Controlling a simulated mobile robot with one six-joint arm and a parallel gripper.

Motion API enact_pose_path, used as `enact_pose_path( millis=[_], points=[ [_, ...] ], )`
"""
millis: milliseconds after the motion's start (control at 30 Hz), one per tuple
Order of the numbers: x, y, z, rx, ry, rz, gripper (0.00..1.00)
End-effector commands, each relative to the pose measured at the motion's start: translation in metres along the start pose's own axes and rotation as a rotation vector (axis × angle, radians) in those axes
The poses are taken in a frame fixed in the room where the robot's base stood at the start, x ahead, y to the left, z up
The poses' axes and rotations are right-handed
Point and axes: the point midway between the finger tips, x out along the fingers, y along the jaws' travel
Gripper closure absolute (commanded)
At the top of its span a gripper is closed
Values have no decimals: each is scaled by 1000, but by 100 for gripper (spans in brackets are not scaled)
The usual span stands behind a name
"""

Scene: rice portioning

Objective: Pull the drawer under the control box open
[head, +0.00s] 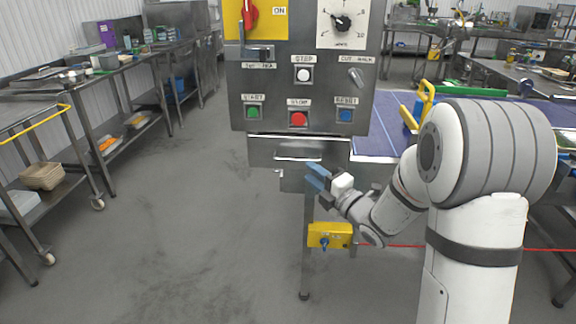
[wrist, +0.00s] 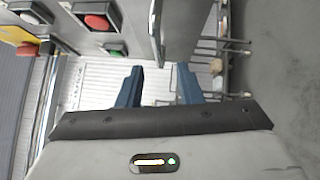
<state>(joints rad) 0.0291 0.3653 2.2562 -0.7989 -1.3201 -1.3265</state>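The grey control box (head: 270,95) stands in the middle of the head view, with buttons and a dial on its front. Under it is the metal drawer (head: 262,149), with a protruding handle plate (head: 298,154) on its front. From this angle I cannot tell whether the drawer is fully shut. My gripper (head: 312,176) is just below and right of the handle plate, with its blue fingers apart and nothing between them. In the wrist view the two blue fingers (wrist: 158,74) are spread, and a thin metal edge (wrist: 155,32) lies beyond the gap between them. No contact is visible.
A yellow box (head: 331,235) sits on the stand leg below. A blue conveyor surface (head: 376,146) with a yellow frame (head: 424,103) is at the right. Racks with trays (head: 42,177) line the left wall. Open floor lies left of the control box.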

Motion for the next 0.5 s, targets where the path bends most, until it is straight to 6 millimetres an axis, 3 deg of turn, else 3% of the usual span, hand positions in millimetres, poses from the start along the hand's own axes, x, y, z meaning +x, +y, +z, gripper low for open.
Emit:
enact_pose_path(
  millis=[167,500],
  points=[
    [15,1,-4,-17,20,23,67],
    [66,2,-4,-16,19,22,67]
  ],
)
